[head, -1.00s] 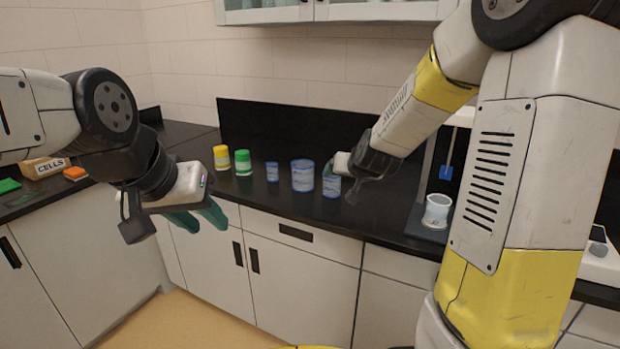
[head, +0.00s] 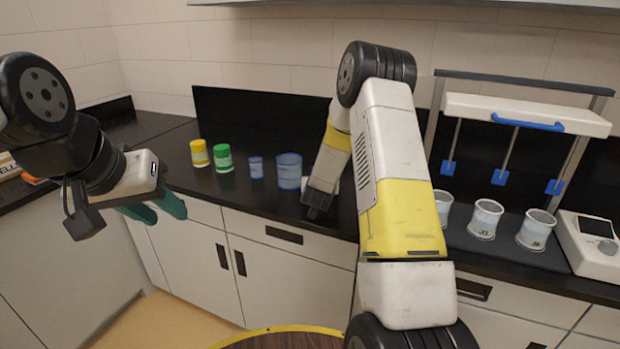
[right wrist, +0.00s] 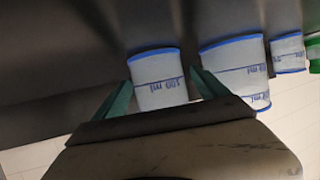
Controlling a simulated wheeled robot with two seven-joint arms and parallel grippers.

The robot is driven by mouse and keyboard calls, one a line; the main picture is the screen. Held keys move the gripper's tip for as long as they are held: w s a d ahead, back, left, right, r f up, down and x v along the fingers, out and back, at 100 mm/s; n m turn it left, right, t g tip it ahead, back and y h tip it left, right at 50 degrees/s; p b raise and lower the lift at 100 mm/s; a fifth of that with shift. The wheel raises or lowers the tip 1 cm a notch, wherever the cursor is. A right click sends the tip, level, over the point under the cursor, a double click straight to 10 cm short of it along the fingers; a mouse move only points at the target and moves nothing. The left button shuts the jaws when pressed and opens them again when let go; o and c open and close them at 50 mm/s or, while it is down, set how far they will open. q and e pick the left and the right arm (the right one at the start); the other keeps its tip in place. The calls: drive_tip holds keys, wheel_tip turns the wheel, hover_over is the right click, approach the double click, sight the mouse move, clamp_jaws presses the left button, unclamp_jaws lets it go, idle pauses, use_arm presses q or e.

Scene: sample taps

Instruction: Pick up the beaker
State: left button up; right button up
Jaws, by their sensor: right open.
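A clear beaker (right wrist: 160,80) with a blue rim and a "100 ml" mark stands between the two teal fingers of my right gripper (right wrist: 162,77) in the right wrist view. The fingers are open, one on each side, and I cannot tell whether either touches it. In the head view my right arm hides this beaker and the right fingers. A larger beaker (head: 289,171) and a small one (head: 256,167) stand to its left; they also show in the right wrist view, at the right. My left gripper (head: 167,213) is open and empty in front of the counter.
A yellow-lidded jar (head: 199,153) and a green-lidded jar (head: 223,158) stand left of the beakers on the black counter (head: 240,197). At right, a stirrer stand (head: 525,115) has blue paddles above three cups (head: 485,218), beside a white device (head: 592,245). The counter's front edge is clear.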

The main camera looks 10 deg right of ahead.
drive_tip(key=shift+x, duration=1.5)
drive_tip(key=c, duration=1.4)
drive_tip(key=shift+r, duration=0.1)
